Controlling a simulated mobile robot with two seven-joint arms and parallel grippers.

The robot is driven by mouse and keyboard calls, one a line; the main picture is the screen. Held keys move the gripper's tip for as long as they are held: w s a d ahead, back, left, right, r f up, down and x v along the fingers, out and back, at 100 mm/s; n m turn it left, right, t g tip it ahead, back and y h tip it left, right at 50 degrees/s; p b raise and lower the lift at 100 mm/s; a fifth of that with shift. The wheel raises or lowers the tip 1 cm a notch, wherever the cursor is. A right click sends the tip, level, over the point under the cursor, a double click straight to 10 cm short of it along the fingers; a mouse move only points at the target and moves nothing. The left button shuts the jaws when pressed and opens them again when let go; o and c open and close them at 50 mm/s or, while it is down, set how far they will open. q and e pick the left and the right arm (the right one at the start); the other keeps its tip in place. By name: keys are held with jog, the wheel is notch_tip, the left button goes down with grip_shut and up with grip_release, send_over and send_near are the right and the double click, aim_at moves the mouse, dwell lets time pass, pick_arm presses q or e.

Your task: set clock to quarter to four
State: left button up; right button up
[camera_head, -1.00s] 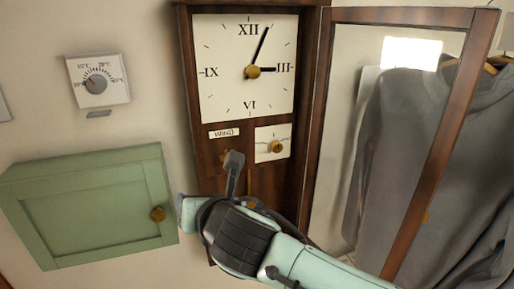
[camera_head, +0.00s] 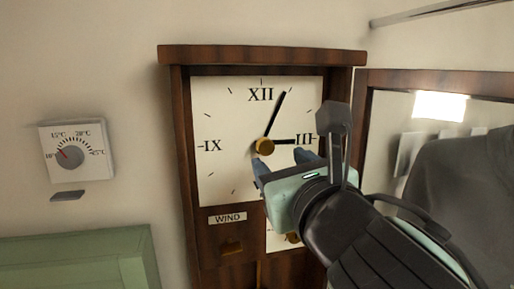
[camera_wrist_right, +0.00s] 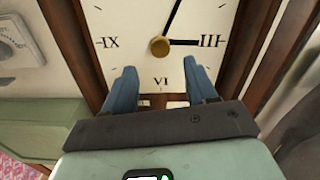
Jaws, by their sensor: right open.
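The wooden wall clock (camera_head: 262,56) has a white dial (camera_head: 225,110) with Roman numerals. Its short hand (camera_head: 284,142) points at III. Its long hand (camera_head: 277,114) points a little right of XII. A brass knob (camera_head: 265,145) sits at the dial's centre; it also shows in the right wrist view (camera_wrist_right: 160,46). My right gripper (camera_head: 283,163) is open and empty in front of the lower dial, its fingertips just below the knob and apart from it. In the right wrist view its blue fingers (camera_wrist_right: 160,70) straddle the line below the knob. My left gripper is not in view.
The clock's framed glass door (camera_head: 440,80) stands open on the right, close to my right arm. A WIND plate (camera_head: 228,218) and a small, partly hidden lower dial lie below. A thermostat (camera_head: 72,156) and a green cabinet (camera_head: 80,262) are at left.

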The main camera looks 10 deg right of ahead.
aim_at(267, 149)
jog(key=w, duration=0.7)
jog(key=shift+w+a+p, duration=0.1)
jog(key=shift+p, duration=0.3)
jog(key=c, duration=1.1)
